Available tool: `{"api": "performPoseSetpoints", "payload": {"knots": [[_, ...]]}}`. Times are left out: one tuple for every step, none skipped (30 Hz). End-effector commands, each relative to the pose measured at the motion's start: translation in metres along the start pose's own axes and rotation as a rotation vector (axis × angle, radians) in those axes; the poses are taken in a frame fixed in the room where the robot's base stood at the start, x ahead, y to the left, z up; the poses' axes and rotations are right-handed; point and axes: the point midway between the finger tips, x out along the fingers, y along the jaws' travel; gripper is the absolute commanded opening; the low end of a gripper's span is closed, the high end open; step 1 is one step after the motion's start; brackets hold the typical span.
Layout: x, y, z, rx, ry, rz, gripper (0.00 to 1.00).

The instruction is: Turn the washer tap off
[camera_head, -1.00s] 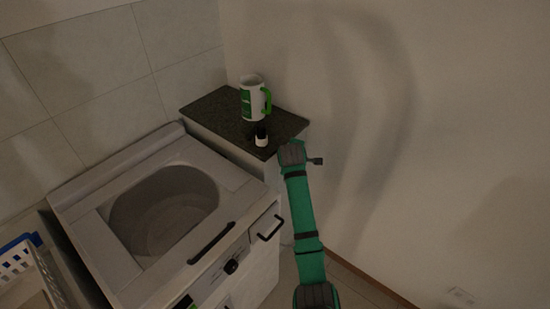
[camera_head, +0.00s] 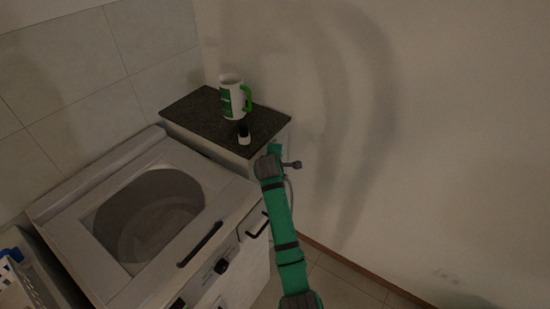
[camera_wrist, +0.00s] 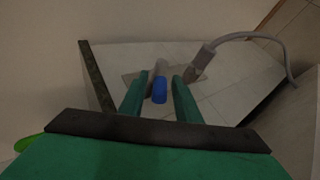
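In the wrist view the tap (camera_wrist: 159,91) shows as a blue knob on a short grey pipe by the wall. My gripper (camera_wrist: 159,88) has its two green fingers apart, one on each side of the knob in the picture. Gaps show on both sides, and I cannot tell how deep the fingers reach. A grey hose (camera_wrist: 240,36) with a thick connector curves away right of the fingers. In the head view the end of my arm is low beside the cabinet, and the blue knob is hidden. The washer (camera_head: 118,273) stands left of my arm, its tub open.
A dark-topped cabinet (camera_head: 196,112) stands beside the washer, close to my arm. It carries a white and green mug (camera_head: 232,98) and a small black-and-white bottle (camera_head: 244,134). A white basket (camera_head: 17,287) is at the lower left. The floor on the right is clear.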

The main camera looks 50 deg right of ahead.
Motion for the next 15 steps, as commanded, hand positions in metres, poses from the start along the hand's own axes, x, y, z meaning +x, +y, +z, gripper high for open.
{"api": "performPoseSetpoints", "payload": {"knots": [[0.0,0.0,0.0,0.0,0.0,0.0,0.33],[0.0,0.0,0.0,0.0,0.0,0.0,0.33],[0.0,0.0,0.0,0.0,0.0,0.0,0.33],[0.0,0.0,-0.001,0.0,0.0,0.0,0.33],[0.0,0.0,-0.001,-0.001,0.0,0.0,0.33],[0.0,0.0,-0.001,-0.001,0.001,-0.001,0.33],[0.0,0.0,-0.001,-0.001,0.001,-0.001,0.33],[0.0,0.0,-0.001,-0.001,0.001,-0.001,0.33],[-0.001,0.0,-0.001,-0.001,0.001,0.0,0.33],[-0.002,0.0,-0.001,-0.001,0.001,0.0,0.33],[-0.003,0.0,-0.001,-0.001,0.001,0.0,0.33],[-0.006,-0.001,-0.001,-0.001,0.001,-0.001,0.33],[-0.008,0.0,-0.002,-0.001,0.001,0.0,0.33],[-0.012,0.0,-0.002,-0.001,0.002,0.001,0.33],[-0.017,0.0,-0.002,-0.001,0.002,0.001,0.33]]}}
